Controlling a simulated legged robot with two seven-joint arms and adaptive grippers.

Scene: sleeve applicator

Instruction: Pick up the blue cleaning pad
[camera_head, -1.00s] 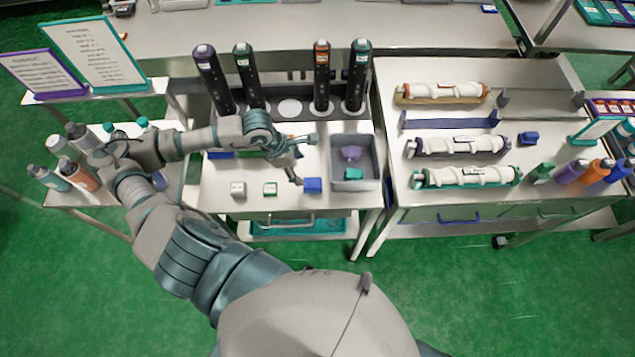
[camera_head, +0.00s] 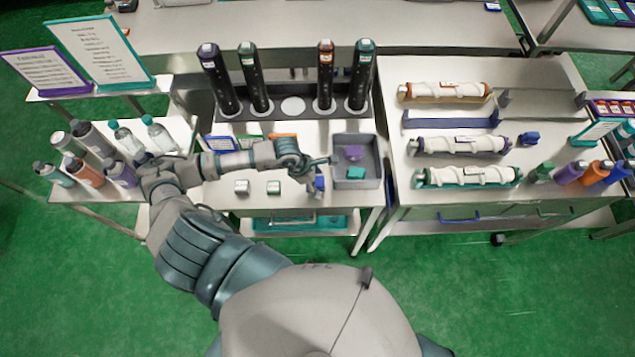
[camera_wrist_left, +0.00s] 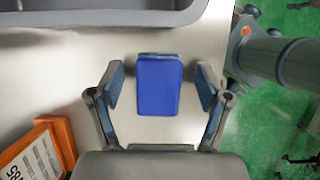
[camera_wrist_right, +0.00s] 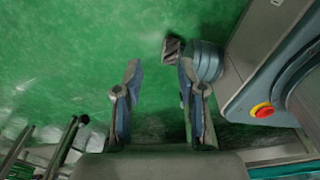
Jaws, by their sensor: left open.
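The blue cleaning pad (camera_wrist_left: 158,84) is a small blue block on the light table in the left wrist view. It lies between the two open fingers of my left gripper (camera_wrist_left: 161,88), with a gap on each side. In the head view the pad (camera_head: 319,184) is partly hidden by my left gripper (camera_head: 322,174), which is over it beside the grey bin. My right gripper (camera_wrist_right: 158,92) shows in the right wrist view, with its fingers apart, empty, above the green floor.
A grey bin (camera_head: 370,143) with a purple and a teal item stands right of the pad. An orange-framed card (camera_wrist_left: 36,150) is nearby. Dark upright cylinders (camera_head: 325,78) stand behind.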

